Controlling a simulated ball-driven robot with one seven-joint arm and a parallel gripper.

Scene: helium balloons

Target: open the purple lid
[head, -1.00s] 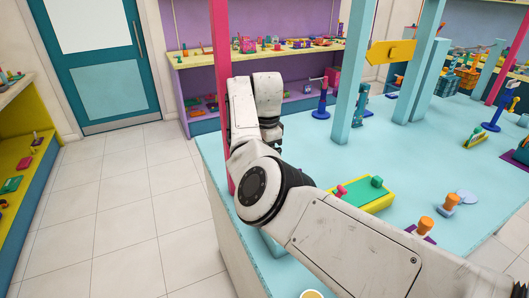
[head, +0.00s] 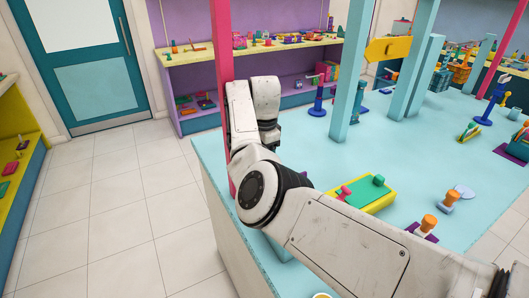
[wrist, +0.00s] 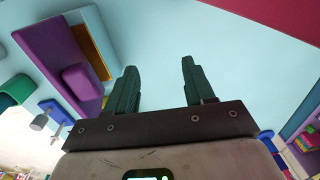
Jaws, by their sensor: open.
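In the wrist view a purple lid (wrist: 50,50) is at the upper left, set against a light blue surface. A raised purple block (wrist: 84,84), like a handle, stands out from it. An orange-brown area (wrist: 97,45) shows beside the lid; I cannot tell whether it is an opening. My gripper (wrist: 158,66) is open, with two dark green fingers and nothing between them. The lid is left of the fingers, and the near finger appears apart from the handle. In the head view my arm hides the fingers, and I cannot make out the lid there.
A light blue table (head: 300,155) carries a yellow block with pegs (head: 362,195), an orange peg (head: 429,222) and a blue stand (head: 318,100). A pink post (head: 222,50) and light blue posts (head: 352,70) rise near my arm. Tiled floor (head: 120,210) is clear at left.

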